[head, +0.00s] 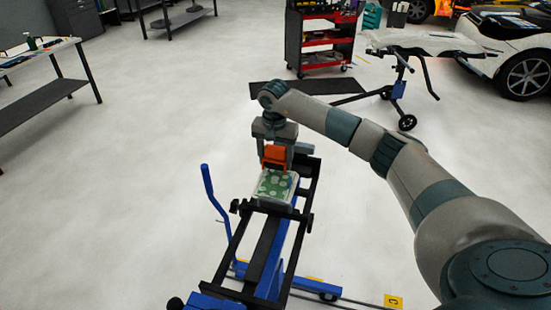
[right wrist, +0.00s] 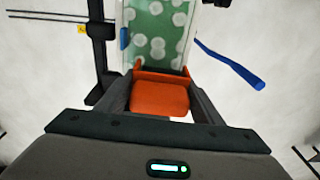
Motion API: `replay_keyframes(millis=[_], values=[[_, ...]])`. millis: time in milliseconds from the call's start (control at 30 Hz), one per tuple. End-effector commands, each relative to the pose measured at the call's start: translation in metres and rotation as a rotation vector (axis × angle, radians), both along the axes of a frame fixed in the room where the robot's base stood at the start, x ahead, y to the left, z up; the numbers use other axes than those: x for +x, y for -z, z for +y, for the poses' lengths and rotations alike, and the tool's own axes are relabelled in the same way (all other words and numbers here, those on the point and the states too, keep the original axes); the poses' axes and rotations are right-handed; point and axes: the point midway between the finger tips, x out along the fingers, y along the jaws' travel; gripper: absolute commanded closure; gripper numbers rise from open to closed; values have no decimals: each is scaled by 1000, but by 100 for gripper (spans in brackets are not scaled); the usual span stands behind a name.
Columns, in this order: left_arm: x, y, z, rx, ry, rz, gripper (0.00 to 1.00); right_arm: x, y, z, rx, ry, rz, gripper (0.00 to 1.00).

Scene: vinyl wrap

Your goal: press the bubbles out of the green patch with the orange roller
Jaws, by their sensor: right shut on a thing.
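The green patch (head: 274,184) with several pale round bubbles lies on a light panel (head: 272,201) on the blue and black stand. It also shows at the top of the right wrist view (right wrist: 157,32). My right gripper (head: 275,158) is shut on the orange roller (head: 274,156), at the far end of the patch. In the right wrist view the roller (right wrist: 160,96) sits between the two fingers, at the patch's edge. I cannot tell whether it touches the patch. The left gripper is not in view.
The blue and black stand (head: 262,245) has a blue handle (head: 213,207) sticking up at its left. A red tool cart (head: 322,42), a wheeled stand (head: 403,85) and a car (head: 515,55) are farther back. A workbench (head: 42,75) is at the far left. The floor between is clear.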

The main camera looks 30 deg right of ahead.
Motion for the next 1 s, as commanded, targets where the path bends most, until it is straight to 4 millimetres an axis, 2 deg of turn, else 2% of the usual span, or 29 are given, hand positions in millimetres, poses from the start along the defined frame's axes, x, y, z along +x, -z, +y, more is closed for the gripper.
replay_keyframes(millis=[1000], values=[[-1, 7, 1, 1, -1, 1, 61, 0, 8, 0, -1, 0, -1, 64]])
